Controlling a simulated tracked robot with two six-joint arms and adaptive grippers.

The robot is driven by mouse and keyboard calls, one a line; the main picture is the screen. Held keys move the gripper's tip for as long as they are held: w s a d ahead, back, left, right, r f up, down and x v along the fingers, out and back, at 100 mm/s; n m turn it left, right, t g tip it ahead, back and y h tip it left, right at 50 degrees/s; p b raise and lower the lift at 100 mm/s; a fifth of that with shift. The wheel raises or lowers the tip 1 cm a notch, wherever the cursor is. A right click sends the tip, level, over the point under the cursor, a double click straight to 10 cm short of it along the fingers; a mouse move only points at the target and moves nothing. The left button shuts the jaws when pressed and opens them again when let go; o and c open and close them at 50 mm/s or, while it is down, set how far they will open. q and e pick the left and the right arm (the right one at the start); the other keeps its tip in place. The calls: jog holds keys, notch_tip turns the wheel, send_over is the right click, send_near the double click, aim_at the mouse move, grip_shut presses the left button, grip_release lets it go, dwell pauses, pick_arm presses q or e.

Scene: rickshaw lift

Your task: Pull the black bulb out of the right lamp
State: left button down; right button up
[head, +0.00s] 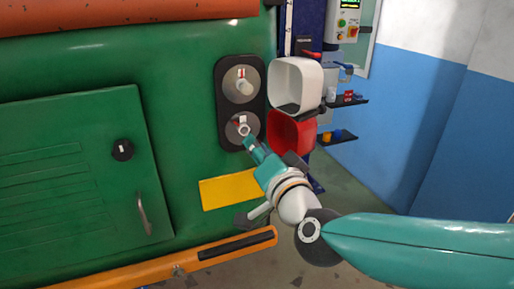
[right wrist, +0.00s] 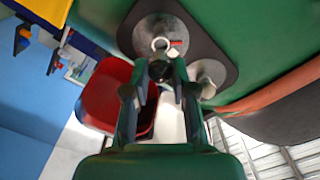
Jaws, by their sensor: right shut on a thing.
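The lamp panel (head: 221,104) is a black rounded plate on the green vehicle wall. Its upper round lamp (head: 241,84) holds a pale bulb. Its lower round lamp (head: 232,130) has a white ring socket, which also shows in the right wrist view (right wrist: 161,43). My right gripper (head: 251,143) is in front of the lower lamp. In the right wrist view its fingers (right wrist: 163,74) are shut on the black bulb (right wrist: 159,71), right by the ring. I cannot tell whether the bulb still touches the socket. My left gripper is out of view.
A white bin (head: 309,85) and a red bin (head: 292,131) hang just right of the lamps. A yellow plate (head: 229,190) is below. Small shelves (head: 339,136) with items stand further right. An orange bumper (head: 150,266) runs along the bottom.

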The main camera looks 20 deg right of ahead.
jog(key=s, duration=0.5)
jog(key=shift+d+p, duration=0.1)
jog(key=shift+p, duration=0.3)
jog(key=shift+f, duration=0.1)
